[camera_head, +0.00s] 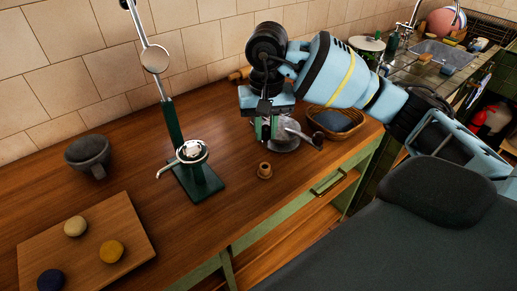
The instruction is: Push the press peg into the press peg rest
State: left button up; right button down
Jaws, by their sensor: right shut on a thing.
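My right gripper (268,127) hangs over the wooden counter, pointing down. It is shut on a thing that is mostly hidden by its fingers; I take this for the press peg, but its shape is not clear. A small brown, round piece with a dark hollow top, which looks like the press peg rest (264,171), stands upright on the counter just below and in front of the gripper. The gripper is above and apart from it. My left gripper is not in view.
A green stand (196,183) with a tall metal arm is left of the gripper. A silver round dish (287,144) and a wicker basket (334,123) are close behind and right. A dark bowl (88,154) and a board (91,231) with several round pieces lie left.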

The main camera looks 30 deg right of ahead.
aim_at(266, 146)
jog(key=shift+w+d+r, duration=0.1)
jog(key=shift+d, duration=0.05)
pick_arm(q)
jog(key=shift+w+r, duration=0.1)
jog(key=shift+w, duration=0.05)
pick_arm(e)
jog(key=shift+r, duration=0.1)
